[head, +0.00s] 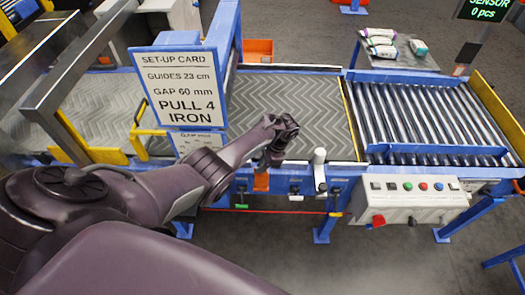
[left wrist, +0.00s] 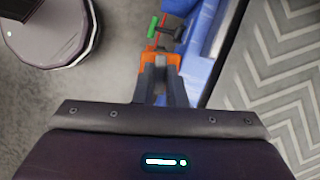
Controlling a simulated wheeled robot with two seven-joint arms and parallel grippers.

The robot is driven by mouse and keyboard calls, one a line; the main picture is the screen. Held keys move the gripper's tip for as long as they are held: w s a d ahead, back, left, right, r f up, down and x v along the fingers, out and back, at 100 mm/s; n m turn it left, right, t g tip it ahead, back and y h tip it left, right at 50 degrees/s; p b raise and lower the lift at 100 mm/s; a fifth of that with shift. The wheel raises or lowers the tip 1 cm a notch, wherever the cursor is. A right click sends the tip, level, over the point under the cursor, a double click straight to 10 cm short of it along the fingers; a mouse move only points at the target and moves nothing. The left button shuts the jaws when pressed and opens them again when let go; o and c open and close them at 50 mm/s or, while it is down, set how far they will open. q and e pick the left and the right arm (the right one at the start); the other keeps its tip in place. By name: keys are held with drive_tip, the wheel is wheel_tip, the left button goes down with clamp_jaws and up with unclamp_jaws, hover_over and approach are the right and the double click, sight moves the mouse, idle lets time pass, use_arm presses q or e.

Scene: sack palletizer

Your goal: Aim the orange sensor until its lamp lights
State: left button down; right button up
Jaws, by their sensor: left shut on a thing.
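The orange sensor (head: 261,182) sits at the front side of the conveyor, just below my left gripper (head: 270,162). In the left wrist view, the fingers of the left gripper (left wrist: 161,82) are closed on the orange sensor (left wrist: 147,60), which shows on both sides of and beyond the fingertips. The fingers hide part of the sensor, and I cannot make out its lamp in either view. My right gripper is in neither view.
A set-up card (head: 180,87) stands left of the gripper. The belt (head: 295,105) is bare. A white post (head: 319,170) and a control box (head: 415,200) are to the right. A red cord (head: 285,212) runs below, near a green piece (left wrist: 152,27). A display (head: 487,9) reads "SENSOR 0 pcs".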

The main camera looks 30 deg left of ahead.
use_arm(q)
drive_tip(key=n+g+h+b, duration=0.1)
drive_tip(key=n, duration=0.2)
drive_tip(key=shift+f+n, duration=0.1)
drive_tip(key=shift+n, duration=0.3)
drive_tip(key=n+h, duration=0.1)
drive_tip(key=n, duration=0.2)
drive_tip(key=shift+w+a+n+b, duration=0.1)
drive_tip(key=shift+n+b, duration=0.2)
drive_tip(key=shift+b, duration=0.05)
drive_tip(key=n+h, duration=0.1)
drive_tip(key=n, duration=0.2)
drive_tip(key=shift+a+n+h, duration=0.15)
drive_tip(key=shift+n+h, duration=0.15)
drive_tip(key=shift+h, duration=0.1)
drive_tip(key=shift+a+n+h, duration=0.1)
drive_tip(key=shift+n+h, duration=0.6)
drive_tip(key=shift+n, duration=1.2)
drive_tip(key=c, duration=1.5)
unclamp_jaws()
drive_tip(key=shift+r, duration=0.2)
